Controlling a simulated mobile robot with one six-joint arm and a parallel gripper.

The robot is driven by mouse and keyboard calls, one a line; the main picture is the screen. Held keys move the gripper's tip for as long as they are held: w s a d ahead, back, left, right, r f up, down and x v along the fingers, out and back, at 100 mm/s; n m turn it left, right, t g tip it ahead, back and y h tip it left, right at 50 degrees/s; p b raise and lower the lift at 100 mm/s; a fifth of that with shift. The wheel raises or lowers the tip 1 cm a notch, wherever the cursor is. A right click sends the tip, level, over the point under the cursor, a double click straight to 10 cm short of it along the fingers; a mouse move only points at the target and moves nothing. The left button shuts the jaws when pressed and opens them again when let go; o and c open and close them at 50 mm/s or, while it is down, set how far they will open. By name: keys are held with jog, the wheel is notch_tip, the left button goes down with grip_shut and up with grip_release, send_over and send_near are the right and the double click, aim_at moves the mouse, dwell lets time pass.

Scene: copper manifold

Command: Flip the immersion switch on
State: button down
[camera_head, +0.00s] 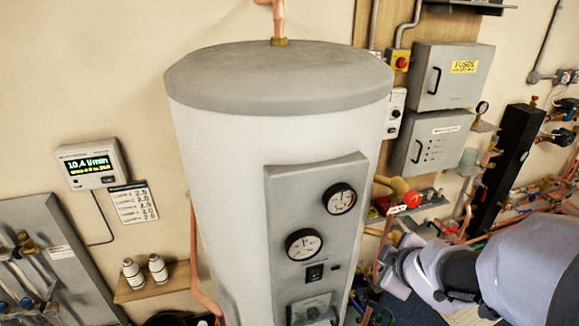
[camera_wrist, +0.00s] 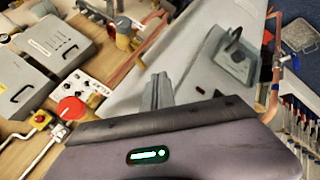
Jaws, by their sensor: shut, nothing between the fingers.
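A small black rocker switch (camera_head: 315,273) sits on the grey front panel (camera_head: 285,210) of the tall white cylinder (camera_head: 215,160), below two round gauges. Its lettering and position are too small to read, and I cannot confirm it is the immersion switch. Below it is a grey plate (camera_head: 312,309) with a dark knob. My gripper (camera_wrist: 158,90) is shut and empty in the wrist view, its grey fingers close together. In the head view my arm comes in from the lower right, with its end right of the cylinder and apart from the panel.
Two grey boxes (camera_head: 450,75) hang on the wall right of the cylinder, with a red-and-yellow rotary switch (camera_head: 401,61) beside them. Copper pipes and valves crowd the right side. A flow display (camera_head: 92,164) and a shelf with two white bottles (camera_head: 133,273) are at left.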

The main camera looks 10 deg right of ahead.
aim_at(315, 275)
jog(key=s+a+n+g+y+p, duration=0.3)
jog(key=s+a+n+y+p, duration=0.3)
jog(key=a+n+y+p, duration=0.1)
jog(key=shift+s+a+r+n+y+p, duration=0.3)
jog(key=shift+a+r+n+p, duration=0.15)
jog(key=shift+n+p, duration=0.25)
jog(key=shift+w+f, duration=0.1)
jog(key=w+a+f+b, duration=0.1)
jog(key=w+f, duration=0.1)
jog(key=w+a+f+b, duration=0.1)
jog(key=w+a+f, duration=0.1)
jog(key=w, duration=0.1)
jog(key=w+a+f+b, duration=0.1)
jog(key=w+a+f, duration=0.1)
jog(key=w, duration=0.1)
jog(key=shift+w+a+f+b, duration=0.1)
jog(key=shift+w+f+b, duration=0.05)
jog(key=shift+f+b, duration=0.2)
